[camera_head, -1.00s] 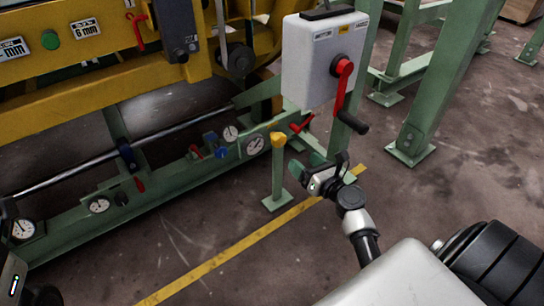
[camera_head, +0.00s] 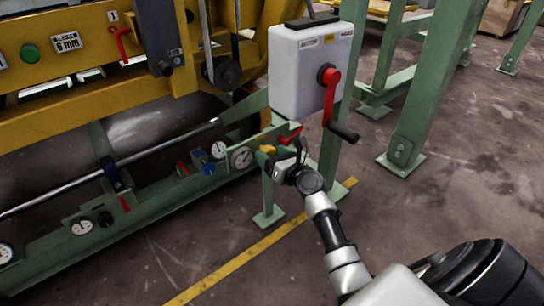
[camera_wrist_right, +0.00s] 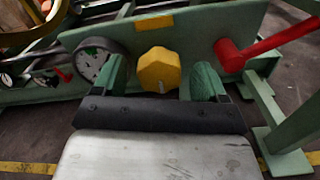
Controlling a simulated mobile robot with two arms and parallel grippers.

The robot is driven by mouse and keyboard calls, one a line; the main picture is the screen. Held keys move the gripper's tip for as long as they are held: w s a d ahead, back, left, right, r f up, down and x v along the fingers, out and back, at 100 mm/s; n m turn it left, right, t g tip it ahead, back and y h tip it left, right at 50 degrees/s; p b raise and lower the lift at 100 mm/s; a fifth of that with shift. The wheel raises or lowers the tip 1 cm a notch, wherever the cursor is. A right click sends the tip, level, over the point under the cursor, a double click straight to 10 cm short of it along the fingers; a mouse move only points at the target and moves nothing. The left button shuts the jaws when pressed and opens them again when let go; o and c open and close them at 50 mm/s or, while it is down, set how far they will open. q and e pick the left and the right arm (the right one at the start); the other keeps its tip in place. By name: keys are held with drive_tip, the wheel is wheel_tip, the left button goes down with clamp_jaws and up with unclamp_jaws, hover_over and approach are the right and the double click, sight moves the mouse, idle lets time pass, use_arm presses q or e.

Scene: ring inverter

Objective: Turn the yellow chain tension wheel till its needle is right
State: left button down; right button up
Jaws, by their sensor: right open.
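My left gripper is out of view.
A red lever (camera_wrist_right: 268,45) sticks out right of the wheel. Above stands a grey box (camera_head: 305,70) with a red crank (camera_head: 329,95). Green posts and beams (camera_head: 425,85) stand at the right. Floor in front, with a yellow line (camera_head: 235,262), is open.

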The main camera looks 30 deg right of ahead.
drive_tip(key=c, duration=0.9)
drive_tip(key=shift+n, duration=0.3)
